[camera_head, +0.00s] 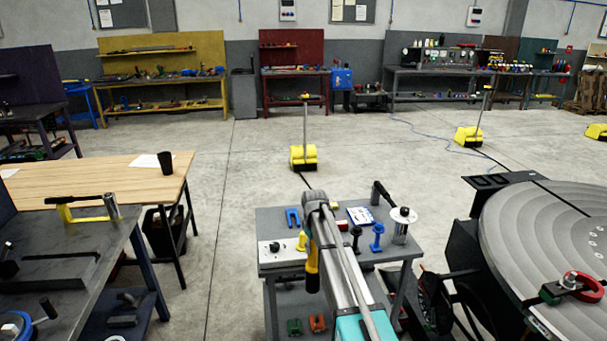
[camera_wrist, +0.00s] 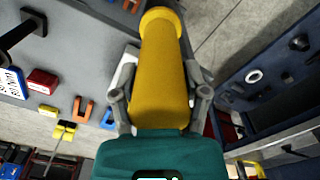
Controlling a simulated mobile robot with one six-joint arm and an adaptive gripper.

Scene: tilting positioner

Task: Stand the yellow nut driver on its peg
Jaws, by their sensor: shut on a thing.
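The yellow nut driver (camera_head: 312,258) hangs below my gripper (camera_head: 315,207) in the head view, over the left part of a grey cart. It looks roughly upright, with a dark lower end. In the wrist view its thick yellow body (camera_wrist: 160,75) lies between the two fingers of my gripper (camera_wrist: 161,100), which are shut on it. I cannot tell for certain which is the driver's peg. The driver appears apart from the posts.
The grey cart (camera_head: 275,225) also bears a white plate (camera_head: 270,256), a blue U-shaped piece (camera_head: 292,217) and a spool-like stand (camera_head: 402,226) at the right. A large round positioner table (camera_head: 530,235) stands to the right. A wooden table (camera_head: 100,180) is at the left, with open floor between.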

